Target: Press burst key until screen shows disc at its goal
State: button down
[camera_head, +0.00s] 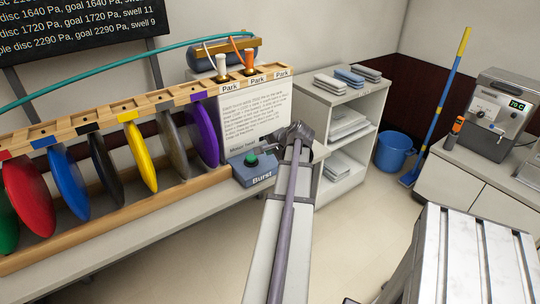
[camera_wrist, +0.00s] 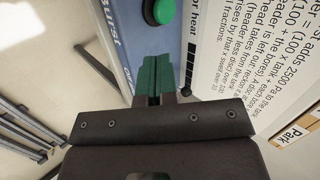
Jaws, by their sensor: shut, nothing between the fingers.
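The burst key is a green round button (camera_head: 251,158) on a blue box (camera_head: 258,181) labelled "Burst". It also shows at the top of the wrist view (camera_wrist: 158,11). My gripper (camera_head: 278,136) is shut and empty, close to the box on its right. In the wrist view its green fingertips (camera_wrist: 153,76) point toward the button, with a gap between them in the picture; I cannot tell the height. The dark screen (camera_head: 85,27) is cut off at the upper left; visible lines include "disc 1720 Pa, goal 1720 Pa" and "disc 2290 Pa, goal 2290 Pa".
Coloured discs, including purple (camera_head: 203,134) and yellow (camera_head: 140,156), stand in a wooden rack (camera_head: 120,221) left of the box. An instruction card (camera_head: 255,112) stands behind it. White shelves (camera_head: 340,105), a blue bucket (camera_head: 394,151) and a counter machine (camera_head: 500,115) are right.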

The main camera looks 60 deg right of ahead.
aim_at(254, 159)
jog(key=b+x, duration=0.6)
jog(key=x, duration=0.4)
jog(key=shift+d+f, duration=0.1)
jog(key=shift+f, duration=0.1)
jog(key=shift+w, duration=0.25)
